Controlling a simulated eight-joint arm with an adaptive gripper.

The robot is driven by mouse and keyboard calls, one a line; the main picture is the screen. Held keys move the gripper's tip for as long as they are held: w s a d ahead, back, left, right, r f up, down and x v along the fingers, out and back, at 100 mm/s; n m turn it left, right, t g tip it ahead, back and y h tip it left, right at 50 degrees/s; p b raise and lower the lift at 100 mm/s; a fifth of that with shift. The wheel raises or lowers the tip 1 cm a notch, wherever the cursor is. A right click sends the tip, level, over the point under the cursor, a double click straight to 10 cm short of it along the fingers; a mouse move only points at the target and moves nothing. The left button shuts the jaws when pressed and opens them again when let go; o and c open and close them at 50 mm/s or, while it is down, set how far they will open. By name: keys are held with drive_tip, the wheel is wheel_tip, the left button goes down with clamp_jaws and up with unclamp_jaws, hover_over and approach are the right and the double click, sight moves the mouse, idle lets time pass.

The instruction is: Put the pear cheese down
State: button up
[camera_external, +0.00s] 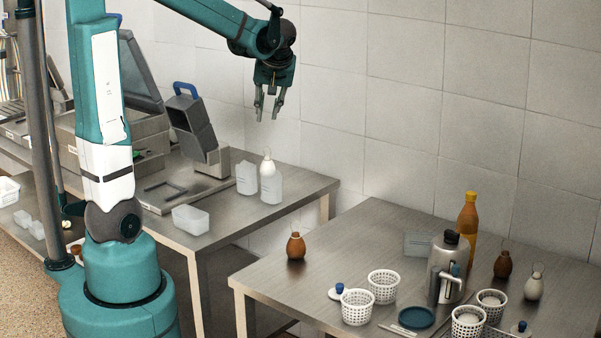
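My gripper (267,117) is in the air above the back table, fingers pointing down. Its fingers are apart, with nothing visible between them. A white pear-shaped cheese (267,167) with a thin loop on top is below the gripper, apart from the fingertips. It appears at the top of a white container (271,187); I cannot tell whether it rests on it or is in front of it. Other pear-shaped pieces stand on the front table: a brown one (296,247) at the left, another brown one (503,266) and a white one (534,287) at the right.
The front table (345,235) holds white perforated baskets (357,308), a metal jug (447,270), an orange bottle (467,225) and a blue dish (416,318). The back table has a second white container (246,178), a white tub (190,220) and a scale (192,125). The front table's back left is clear.

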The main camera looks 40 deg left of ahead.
drive_tip(key=s+d+f+m+t+h, duration=0.1)
drive_tip(key=s+d, duration=0.5)
drive_tip(key=s, duration=0.6)
drive_tip(key=s+d+m+t+h, duration=0.2)
drive_tip(key=s+d+m+h, duration=0.2)
drive_tip(key=s, duration=0.8)
drive_tip(key=shift+s+d+f+m+t, duration=0.2)
drive_tip(key=shift+d+f+m+t, duration=0.15)
drive_tip(key=shift+d+m, duration=0.95)
drive_tip(key=shift+o, duration=0.3)
drive_tip(key=shift+f, duration=0.15)
drive_tip(key=w+d+f+m+g+h+b, duration=0.1)
drive_tip(key=w+f+m+g+h+b, duration=0.2)
drive_tip(key=w+f+m+h+b, duration=0.2)
drive_tip(key=w+d+f+m+g+h+b, duration=0.1)
drive_tip(key=w+f+m+g+h+b, duration=0.2)
drive_tip(key=f+m+h, duration=0.6)
drive_tip(key=shift+w+d+f+m+b, duration=0.3)
drive_tip(key=shift+w+f+m+b, duration=0.7)
drive_tip(key=shift+f+m, duration=1.1)
